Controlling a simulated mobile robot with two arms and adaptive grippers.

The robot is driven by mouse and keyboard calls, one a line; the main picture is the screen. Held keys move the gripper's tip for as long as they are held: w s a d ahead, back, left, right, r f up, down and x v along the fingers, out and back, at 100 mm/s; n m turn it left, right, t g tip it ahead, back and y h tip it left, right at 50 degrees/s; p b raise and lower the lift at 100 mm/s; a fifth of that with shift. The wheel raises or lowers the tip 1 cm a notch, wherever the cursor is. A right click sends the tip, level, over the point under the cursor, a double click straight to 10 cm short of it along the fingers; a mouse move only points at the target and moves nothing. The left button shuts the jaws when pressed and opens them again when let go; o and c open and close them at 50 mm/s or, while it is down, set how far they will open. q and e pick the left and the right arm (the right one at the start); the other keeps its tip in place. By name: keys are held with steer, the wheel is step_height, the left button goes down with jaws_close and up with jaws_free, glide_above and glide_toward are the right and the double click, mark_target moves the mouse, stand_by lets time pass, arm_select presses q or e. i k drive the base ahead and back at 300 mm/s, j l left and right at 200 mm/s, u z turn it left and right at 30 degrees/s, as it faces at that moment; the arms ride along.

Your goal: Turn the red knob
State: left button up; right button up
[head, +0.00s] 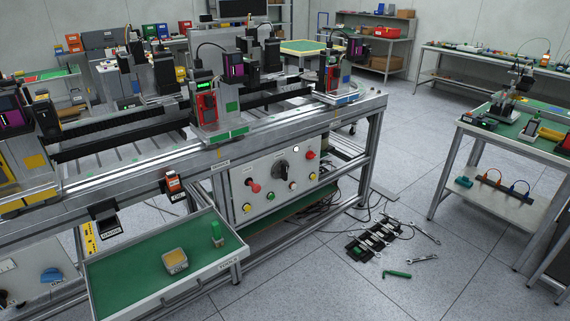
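A grey control panel (244,172) is set in the front of the long metal frame bench, right of the middle. A red knob (255,187) sticks out at its left part. A second red round control (310,155) sits at its upper right. A large black rotary knob (282,171) is between them, with small yellow, green and white buttons around. The pictures do not show which way the red knob is turned. Neither of my grippers is in view.
An open drawer (120,272) with a green liner juts out at the lower left, holding a yellow-topped box (175,261) and a green bottle (216,234). Tools (374,238) and cables lie on the floor right of the panel. Open floor (310,285) lies in front.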

mark_target(310, 154)
steer(key=i+j+u, duration=0.2)
steer(key=i+l+u, duration=0.15)
steer(key=l+u, duration=0.25)
steer(key=i+l+u, duration=0.15)
steer(key=u, duration=0.2)
steer(key=l+u, duration=0.4)
steer(key=i+l, duration=0.05)
steer(key=l, duration=0.05)
